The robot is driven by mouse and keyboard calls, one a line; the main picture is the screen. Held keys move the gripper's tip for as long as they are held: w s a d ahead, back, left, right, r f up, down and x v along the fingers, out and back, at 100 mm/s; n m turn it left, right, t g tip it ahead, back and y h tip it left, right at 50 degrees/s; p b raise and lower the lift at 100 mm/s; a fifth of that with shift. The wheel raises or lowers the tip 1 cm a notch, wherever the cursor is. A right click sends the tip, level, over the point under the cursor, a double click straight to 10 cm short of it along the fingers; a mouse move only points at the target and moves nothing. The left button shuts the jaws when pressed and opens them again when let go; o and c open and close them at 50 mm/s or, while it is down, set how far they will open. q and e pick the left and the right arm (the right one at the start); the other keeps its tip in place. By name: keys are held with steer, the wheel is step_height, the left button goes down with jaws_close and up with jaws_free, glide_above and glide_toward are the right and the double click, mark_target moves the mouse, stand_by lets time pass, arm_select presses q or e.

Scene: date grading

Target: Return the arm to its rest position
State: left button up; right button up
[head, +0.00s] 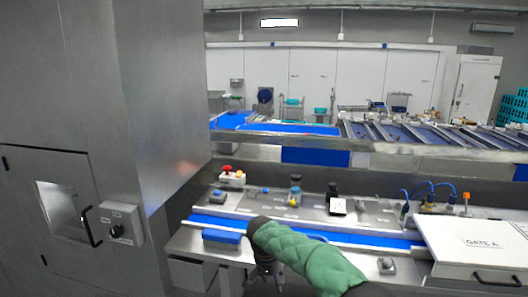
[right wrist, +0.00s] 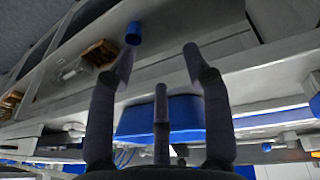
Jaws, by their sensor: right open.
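My right arm, in a green padded sleeve, reaches in from the lower right of the head view and bends down in front of the steel bench (head: 190,240). My right gripper (head: 264,278) hangs low at the bench's front, partly hidden by the arm. In the right wrist view its fingers (right wrist: 159,62) are spread apart with nothing held between them. A blue block (right wrist: 170,117) shows behind the fingers there. My left gripper is not in view.
A blue strip (head: 330,234) runs along the bench, with a blue block (head: 221,239) at its front. A red-button box (head: 231,178) and small bottles stand behind. The white GATE A cover (head: 470,243) is at right. A large steel cabinet (head: 165,90) blocks the left.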

steer(key=s+d+f+n+g+y+b, duration=0.15)
steer(key=s+f, duration=0.35)
steer(key=f, duration=0.6)
steer(key=s+f+y+b, duration=0.2)
steer(key=s+f+b, duration=0.15)
steer(key=f, duration=0.75)
steer(key=s+d+f+g+y+b, duration=0.1)
steer(key=s+f, duration=0.4)
steer(key=f, duration=0.6)
steer(key=s+d+f+m+b, duration=0.1)
steer(key=s+d+f+b, duration=0.1)
steer(key=s+f, duration=0.4)
steer(key=s+d+f+m+y+b, duration=0.1)
steer(key=s+f, duration=0.6)
steer(key=s, duration=0.8)
steer(key=shift+s+d+f+t+b, duration=0.3)
steer(key=shift+d+b, duration=0.4)
steer(key=shift+b, duration=0.55)
steer(key=shift+r+y, duration=0.1)
steer(key=shift+y, duration=0.15)
